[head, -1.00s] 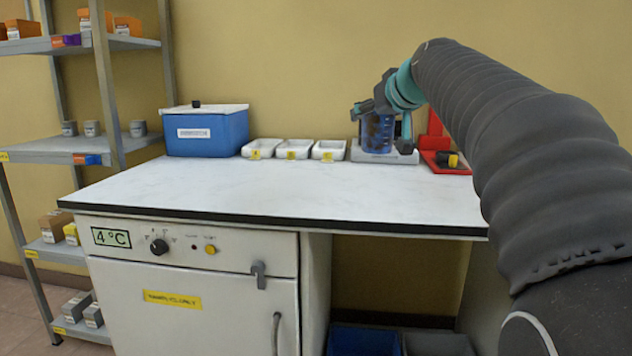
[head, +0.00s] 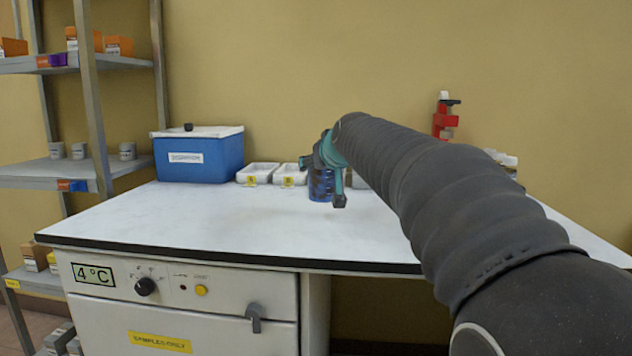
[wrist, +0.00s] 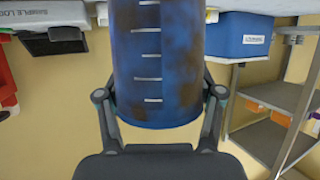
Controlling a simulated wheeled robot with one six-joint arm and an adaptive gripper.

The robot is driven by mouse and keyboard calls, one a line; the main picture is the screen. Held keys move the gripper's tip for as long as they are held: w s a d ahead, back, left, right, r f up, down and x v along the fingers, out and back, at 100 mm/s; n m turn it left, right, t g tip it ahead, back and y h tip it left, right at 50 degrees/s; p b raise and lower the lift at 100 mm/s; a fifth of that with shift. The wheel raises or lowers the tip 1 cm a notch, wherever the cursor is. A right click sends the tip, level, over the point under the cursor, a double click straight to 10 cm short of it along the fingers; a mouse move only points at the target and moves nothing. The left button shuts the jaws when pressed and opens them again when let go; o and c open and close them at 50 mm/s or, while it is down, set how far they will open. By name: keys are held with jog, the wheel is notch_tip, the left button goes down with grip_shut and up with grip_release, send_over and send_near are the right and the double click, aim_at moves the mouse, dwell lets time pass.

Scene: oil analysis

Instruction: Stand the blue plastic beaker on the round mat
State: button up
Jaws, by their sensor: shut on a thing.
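The blue plastic beaker (head: 320,187) is dark blue with brownish stains and white graduation marks. My gripper (head: 324,176) is shut on it, in front of the white trays and over the back part of the bench. In the wrist view the beaker (wrist: 158,65) fills the upper middle, with a finger of my gripper (wrist: 160,98) on either side. I cannot tell whether its base is clear of the bench top. I see no round mat in either current view; my arm covers much of the right side of the bench.
White trays (head: 258,173) and a blue lidded box (head: 198,157) stand at the bench's back left. A red stand (head: 444,120) rises behind my arm at right. A shelf rack (head: 88,170) is far left. The bench top's front left (head: 170,222) is clear.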

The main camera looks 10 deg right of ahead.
aim_at(317, 183)
jog(key=shift+w+a+f, duration=0.2)
jog(key=shift+a+f, duration=0.2)
jog(key=shift+f, duration=1.85)
jog(key=shift+f+b, duration=0.1)
jog(key=shift+b, duration=0.25)
jog(key=o, duration=1.1)
jog(key=shift+c, duration=0.2)
